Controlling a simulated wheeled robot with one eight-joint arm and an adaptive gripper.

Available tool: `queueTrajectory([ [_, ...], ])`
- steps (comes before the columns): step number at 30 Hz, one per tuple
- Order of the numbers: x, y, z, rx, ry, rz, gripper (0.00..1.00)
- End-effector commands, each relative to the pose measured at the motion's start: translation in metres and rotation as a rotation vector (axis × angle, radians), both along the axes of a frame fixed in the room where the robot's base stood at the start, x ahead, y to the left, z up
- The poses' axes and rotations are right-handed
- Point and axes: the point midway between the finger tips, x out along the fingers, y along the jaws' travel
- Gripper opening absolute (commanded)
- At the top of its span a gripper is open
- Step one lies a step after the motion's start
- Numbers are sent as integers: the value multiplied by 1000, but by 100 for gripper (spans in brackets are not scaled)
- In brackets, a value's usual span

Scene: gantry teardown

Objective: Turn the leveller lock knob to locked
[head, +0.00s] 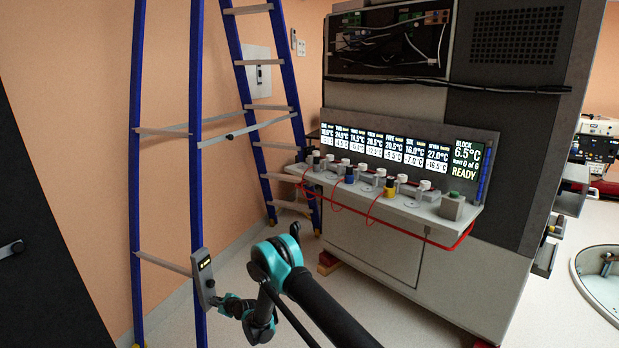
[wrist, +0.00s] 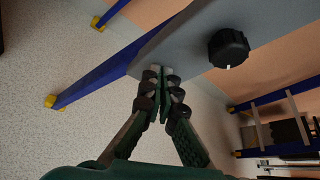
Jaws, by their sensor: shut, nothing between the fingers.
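The leveller lock knob (wrist: 228,48) is black and round with a white mark at its lower edge. In the wrist view it sits on a grey panel (wrist: 185,50). My gripper (wrist: 160,76) is shut and empty, its fingertips near the panel's lower edge, left of and below the knob and apart from it. Whether the fingertips touch the panel I cannot tell. In the head view a grey box (head: 203,280) with a small lit display is on the blue ladder's leg, and my gripper (head: 222,304) is beside its lower end. The knob is not visible there.
The blue ladder (head: 196,130) stands by the orange wall. A grey machine (head: 375,245) with a shelf of valves, red tubing and lit readouts stands to the right. Floor between ladder and machine is mostly clear apart from my arm. A dark panel (head: 40,230) is at the left.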

Motion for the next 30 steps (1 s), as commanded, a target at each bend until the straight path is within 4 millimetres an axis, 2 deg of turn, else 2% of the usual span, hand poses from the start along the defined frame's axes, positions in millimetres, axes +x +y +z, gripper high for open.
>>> queueTrajectory([
  [30, 17, -7, 9, -1, -1, 0, 0],
])
